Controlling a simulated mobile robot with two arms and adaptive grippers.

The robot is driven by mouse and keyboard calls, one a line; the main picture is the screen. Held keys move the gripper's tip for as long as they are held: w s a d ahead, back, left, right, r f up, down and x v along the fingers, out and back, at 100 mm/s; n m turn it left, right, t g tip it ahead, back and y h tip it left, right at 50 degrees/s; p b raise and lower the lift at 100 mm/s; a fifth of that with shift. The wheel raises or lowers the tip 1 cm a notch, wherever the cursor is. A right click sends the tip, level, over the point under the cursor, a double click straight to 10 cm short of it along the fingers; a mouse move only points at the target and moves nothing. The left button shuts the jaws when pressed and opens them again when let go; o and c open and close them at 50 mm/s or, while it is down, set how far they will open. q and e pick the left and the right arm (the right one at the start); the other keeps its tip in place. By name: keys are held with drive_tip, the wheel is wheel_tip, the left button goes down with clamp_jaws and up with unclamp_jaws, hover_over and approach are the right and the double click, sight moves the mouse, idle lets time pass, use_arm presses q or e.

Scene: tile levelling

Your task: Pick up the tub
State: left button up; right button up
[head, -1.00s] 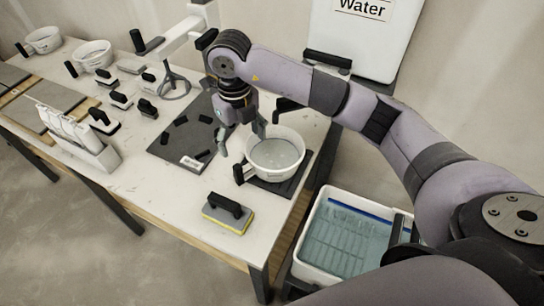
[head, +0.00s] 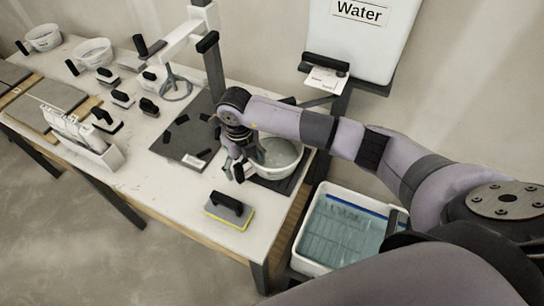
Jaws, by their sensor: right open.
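A white round tub (head: 283,168) with greyish contents sits on a dark square pad (head: 288,184) at the right end of the table. My right arm reaches across from the right, and its forearm hides part of the tub's far rim. My right gripper (head: 238,168) is open at the tub's left side, down by its black handle. The fingers and the handle overlap in the picture, so I cannot tell whether they touch. Two similar white tubs, a nearer one (head: 94,53) and a farther one (head: 44,38), stand at the far left. My left gripper is not in view.
A yellow-edged sponge float (head: 228,210) lies in front of the tub. A dark panel with black pieces (head: 182,143) lies left of it. A water tank (head: 365,40) stands behind, and a wash bin (head: 340,235) is right of the table. The table's front right corner is bare.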

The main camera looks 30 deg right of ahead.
drive_tip(key=shift+c, duration=0.6)
drive_tip(key=c, duration=1.2)
drive_tip(key=shift+c, duration=0.5)
drive_tip(key=shift+r, duration=0.15)
